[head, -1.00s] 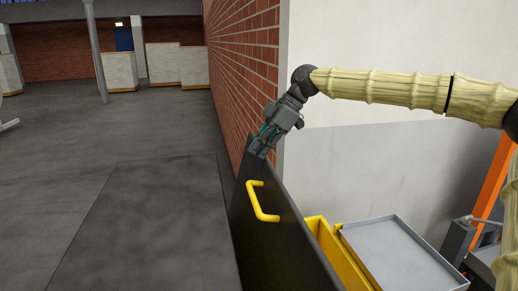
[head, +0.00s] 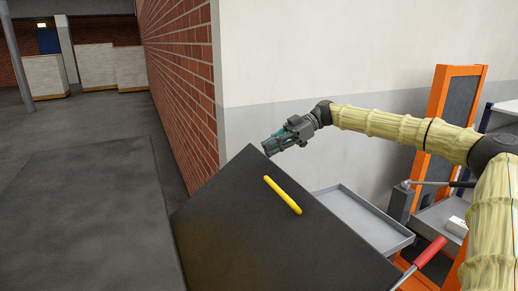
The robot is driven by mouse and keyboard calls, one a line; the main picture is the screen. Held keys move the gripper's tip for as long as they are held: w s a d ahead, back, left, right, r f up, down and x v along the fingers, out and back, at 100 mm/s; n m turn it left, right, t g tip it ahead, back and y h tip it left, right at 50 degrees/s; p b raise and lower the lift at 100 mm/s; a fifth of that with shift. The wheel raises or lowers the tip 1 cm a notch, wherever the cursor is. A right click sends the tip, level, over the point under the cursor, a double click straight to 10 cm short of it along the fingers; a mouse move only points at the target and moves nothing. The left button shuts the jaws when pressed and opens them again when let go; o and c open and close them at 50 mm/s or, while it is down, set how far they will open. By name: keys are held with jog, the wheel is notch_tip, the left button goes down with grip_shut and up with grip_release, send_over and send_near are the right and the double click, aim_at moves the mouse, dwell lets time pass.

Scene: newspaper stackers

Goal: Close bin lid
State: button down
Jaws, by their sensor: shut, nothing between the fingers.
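The bin lid (head: 250,225) is a large black panel with a yellow bar handle (head: 282,195) on the face turned to me. It is tilted and leans to the right. The yellow bin under it is hidden behind the lid. My gripper (head: 269,148) is shut and empty at the lid's upper far corner. Its fingertips are at or just past the top edge; I cannot tell if they touch it.
A grey tray (head: 365,222) lies behind the lid, near the white and grey wall (head: 290,60). An orange frame (head: 437,95) and a red-handled lever (head: 430,252) stand on the right. A brick wall (head: 185,80) runs away at the left. The dark floor (head: 80,200) on the left is clear.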

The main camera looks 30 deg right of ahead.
jog(key=d+f+y+b, duration=0.2)
jog(key=d+f+b, duration=0.3)
jog(key=f+b, duration=0.3)
jog(key=s+d+f+y+b, duration=0.1)
jog(key=d+f+y+b, duration=0.1)
jog(key=d+f+b, duration=0.4)
jog(key=shift+d+f+b, duration=0.25)
jog(key=shift+f+b, duration=1.4)
jog(key=shift+f, duration=1.05)
jog(key=shift+a+r, duration=0.1)
jog(key=shift+a, duration=0.05)
jog(key=shift+r, duration=0.1)
notch_tip(320, 180, up, 4)
jog(key=s+d+f+b, duration=0.1)
jog(key=d+f, duration=0.3)
jog(key=d, duration=0.6)
jog(key=shift+d, duration=0.15)
jog(key=shift+r, duration=0.1)
